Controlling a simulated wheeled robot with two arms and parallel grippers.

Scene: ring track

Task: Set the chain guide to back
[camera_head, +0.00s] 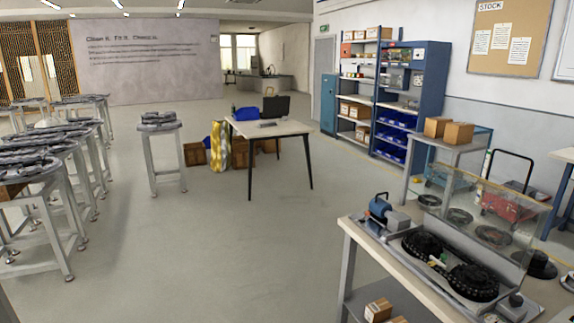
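A bench-top machine (408,262) stands on a white table at the lower right. It has two black toothed wheels, one further back (423,245) and one nearer (474,281). A small yellow and pale part (437,261) sits between them at their left side; I cannot tell if it is the chain guide or how it is set. A clear panel (487,228) stands upright behind the wheels. A blue motor-like unit (379,206) is at the machine's back left. Neither of my grippers is in view.
Several grey stands with black rings (40,160) fill the left side. A desk (268,128) with a dark screen stands in the middle distance. Blue shelving (425,95) lines the right wall. The grey floor (220,240) between the stands and the machine table is clear.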

